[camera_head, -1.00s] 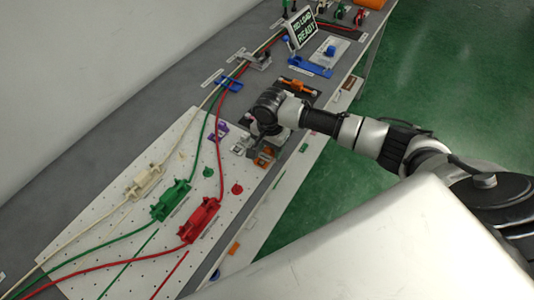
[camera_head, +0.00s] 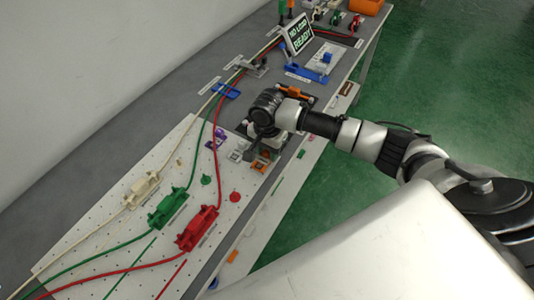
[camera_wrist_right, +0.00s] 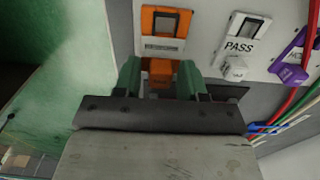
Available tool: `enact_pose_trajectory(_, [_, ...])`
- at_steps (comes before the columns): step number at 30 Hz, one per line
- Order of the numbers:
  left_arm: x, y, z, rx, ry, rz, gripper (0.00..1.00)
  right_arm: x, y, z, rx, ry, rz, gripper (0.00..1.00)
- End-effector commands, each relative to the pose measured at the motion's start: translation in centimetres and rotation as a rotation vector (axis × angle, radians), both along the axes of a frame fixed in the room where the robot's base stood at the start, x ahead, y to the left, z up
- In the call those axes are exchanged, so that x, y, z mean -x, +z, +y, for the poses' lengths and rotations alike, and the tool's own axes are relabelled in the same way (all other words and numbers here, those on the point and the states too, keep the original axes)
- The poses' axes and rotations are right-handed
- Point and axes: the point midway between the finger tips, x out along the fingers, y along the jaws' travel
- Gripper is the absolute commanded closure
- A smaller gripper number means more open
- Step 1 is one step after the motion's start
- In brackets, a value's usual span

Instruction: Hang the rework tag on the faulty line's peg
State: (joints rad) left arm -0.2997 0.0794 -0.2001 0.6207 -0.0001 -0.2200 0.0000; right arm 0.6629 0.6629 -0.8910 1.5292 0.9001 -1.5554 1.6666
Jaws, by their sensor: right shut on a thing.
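The orange rework tag (camera_wrist_right: 165,22) has a clear window and a printed label too small to read. It lies against a pale panel; in the head view it is a small orange patch (camera_head: 260,164). My right gripper (camera_wrist_right: 160,82) is shut on the tag's orange near end, with one green finger on each side. In the head view my right gripper (camera_head: 262,146) is low over the bench's front edge. Small red (camera_head: 235,197), green (camera_head: 206,180) and cream peg-like pieces stand beside the matching line connectors. My left gripper is not in view.
A white PASS tag (camera_wrist_right: 240,35) and a purple tag (camera_wrist_right: 294,52) sit beside the orange one. Red (camera_head: 198,229), green (camera_head: 168,208) and cream (camera_head: 141,189) connectors with cables occupy the perforated board. A sign (camera_head: 298,38) reads "NO LOAD READY".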

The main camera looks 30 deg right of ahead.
Motion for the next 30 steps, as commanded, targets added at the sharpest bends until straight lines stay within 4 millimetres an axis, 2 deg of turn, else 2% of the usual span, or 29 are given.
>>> enact_pose_trajectory(3, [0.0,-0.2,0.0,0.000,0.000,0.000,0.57,-0.1,2.3,0.0,-0.002,0.001,-0.005,0.81])
enact_pose_trajectory(15, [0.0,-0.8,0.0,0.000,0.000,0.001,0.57,3.1,7.2,-7.9,0.003,-0.003,-0.001,0.81])
enact_pose_trajectory(21, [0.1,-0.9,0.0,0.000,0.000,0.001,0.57,3.9,8.7,-10.1,0.001,-0.001,-0.001,0.81])
enact_pose_trajectory(26, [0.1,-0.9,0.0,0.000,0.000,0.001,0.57,3.6,8.6,-9.4,-0.004,-0.004,-0.001,0.81])
enact_pose_trajectory(30, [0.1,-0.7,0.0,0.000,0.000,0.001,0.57,1.9,7.5,-5.9,-0.005,-0.015,-0.001,0.81])
